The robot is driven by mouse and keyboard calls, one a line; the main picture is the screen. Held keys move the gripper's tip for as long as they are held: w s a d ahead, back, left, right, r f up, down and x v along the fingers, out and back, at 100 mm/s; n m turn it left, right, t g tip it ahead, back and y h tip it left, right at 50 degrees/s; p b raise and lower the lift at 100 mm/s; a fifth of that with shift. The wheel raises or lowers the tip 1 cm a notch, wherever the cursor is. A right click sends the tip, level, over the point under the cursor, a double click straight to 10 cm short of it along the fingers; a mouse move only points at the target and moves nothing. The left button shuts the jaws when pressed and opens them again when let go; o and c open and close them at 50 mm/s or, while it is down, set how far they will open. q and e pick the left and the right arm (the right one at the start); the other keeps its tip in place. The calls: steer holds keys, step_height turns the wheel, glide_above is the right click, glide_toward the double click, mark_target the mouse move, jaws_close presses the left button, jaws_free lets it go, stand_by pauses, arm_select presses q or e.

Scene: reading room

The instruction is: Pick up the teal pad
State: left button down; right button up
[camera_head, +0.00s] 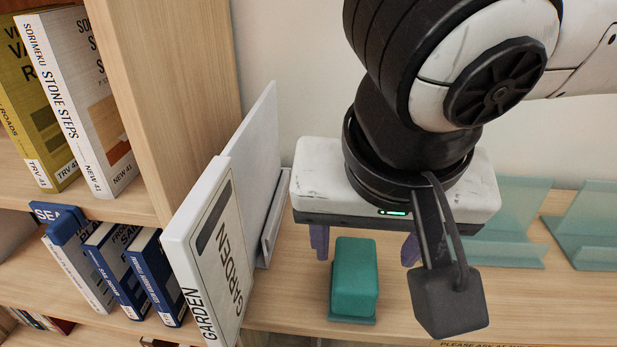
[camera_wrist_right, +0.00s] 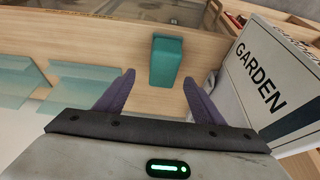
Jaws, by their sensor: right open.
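The teal pad (camera_head: 356,276) is a small block with rounded edges on a light wooden shelf, with a thin teal base showing under it. In the right wrist view the pad (camera_wrist_right: 166,61) lies just beyond the fingertips, about midway between them. My right gripper (camera_head: 364,250) is open above and behind the pad, its two purple fingers spread to either side. The gripper also shows in the right wrist view (camera_wrist_right: 158,78), with nothing between the fingers. My left gripper is not in view.
A white "GARDEN" book (camera_head: 218,262) stands close left of the pad against a grey bookend (camera_head: 273,222). Translucent teal bookends (camera_head: 507,235) stand on the shelf at the right. A wooden upright (camera_head: 170,90) and shelves of books are at the left.

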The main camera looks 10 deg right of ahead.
mark_target(357, 264)
steer(key=x, duration=0.6)
steer(key=shift+a+f, duration=0.3)
steer(key=c, duration=1.2)
